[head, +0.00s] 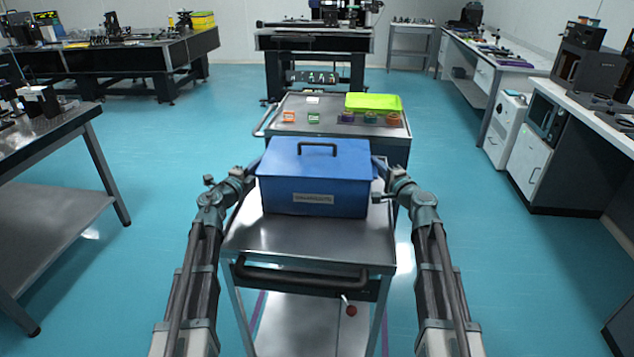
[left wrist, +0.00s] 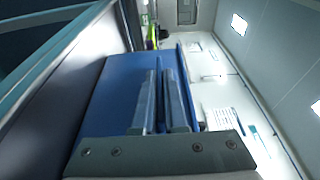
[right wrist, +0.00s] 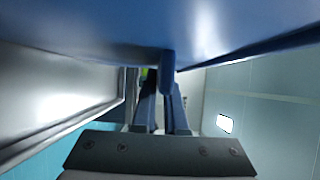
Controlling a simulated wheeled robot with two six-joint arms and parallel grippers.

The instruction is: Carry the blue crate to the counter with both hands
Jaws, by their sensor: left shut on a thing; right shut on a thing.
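The blue crate (head: 315,190) has a closed lid with a dark handle and a label on its front. It sits on, or just above, the steel top of a cart (head: 250,240) in the head view; I cannot tell if it touches. My left gripper (head: 256,168) is at the crate's left side, and in the left wrist view its fingers (left wrist: 160,100) are shut on the crate's edge. My right gripper (head: 378,168) is at the right side, and in the right wrist view its fingers (right wrist: 165,100) close on a blue side part. The fingertips are mostly hidden in the head view.
A second cart (head: 340,130) with a green tray (head: 373,103) and several small coloured parts stands just beyond. A white counter (head: 585,103) with equipment runs along the right. A steel table (head: 50,135) stands at the left. Floor is clear on both sides.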

